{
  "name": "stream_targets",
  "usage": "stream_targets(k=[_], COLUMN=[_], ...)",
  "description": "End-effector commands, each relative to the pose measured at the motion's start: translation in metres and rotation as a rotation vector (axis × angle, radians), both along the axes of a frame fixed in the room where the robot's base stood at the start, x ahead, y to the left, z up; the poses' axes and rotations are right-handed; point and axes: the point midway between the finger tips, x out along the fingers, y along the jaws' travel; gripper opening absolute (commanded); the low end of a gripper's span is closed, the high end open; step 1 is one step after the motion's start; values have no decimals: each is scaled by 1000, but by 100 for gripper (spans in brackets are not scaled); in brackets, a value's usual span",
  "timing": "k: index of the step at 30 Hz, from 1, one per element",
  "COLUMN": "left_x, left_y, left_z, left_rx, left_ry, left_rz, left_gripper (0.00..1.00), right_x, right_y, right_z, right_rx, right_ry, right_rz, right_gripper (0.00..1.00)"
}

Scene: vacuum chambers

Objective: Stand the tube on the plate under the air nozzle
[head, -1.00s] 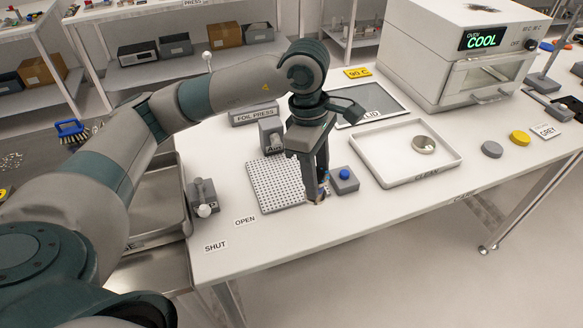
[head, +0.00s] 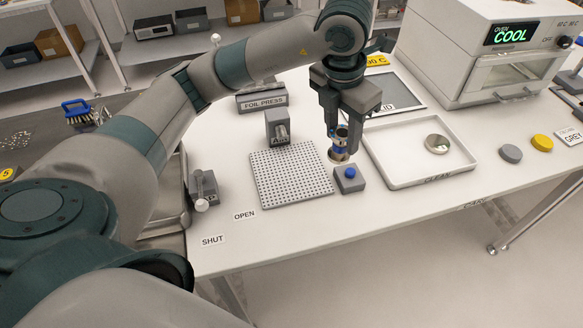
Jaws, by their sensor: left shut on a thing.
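The tube shows just right of the perforated plate (head: 291,187) and behind the blue-button box (head: 350,182). I cannot tell whether its bottom touches the table. The grey air nozzle (head: 278,128), labelled AIR, stands at the plate's back edge, left of the gripper. My right gripper is not in view.
A white tray (head: 413,183) with a round metal piece (head: 437,144) lies to the right. The foil press (head: 262,103) is behind the nozzle. A grey block with a white-knobbed lever (head: 203,189) stands at the left. The table front is clear.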

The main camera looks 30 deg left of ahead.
Motion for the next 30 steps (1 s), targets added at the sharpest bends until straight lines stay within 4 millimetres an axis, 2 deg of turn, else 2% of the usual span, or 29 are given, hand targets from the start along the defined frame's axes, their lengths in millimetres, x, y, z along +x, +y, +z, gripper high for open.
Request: stream_targets(k=[8,14,20,30], left_x=[0,-2,-7,-16], left_y=[1,14,38,96], left_z=[0,-8,-23,-55], left_rx=[-1,-1,-1,4], left_ry=[0,3,4,4], left_rz=[-1,0,1,1], left_gripper=[6,6,6,6], right_x=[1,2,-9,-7], right_y=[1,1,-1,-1], right_z=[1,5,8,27], right_rx=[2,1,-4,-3], right_ry=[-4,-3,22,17], right_rz=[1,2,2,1], right_gripper=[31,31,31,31])
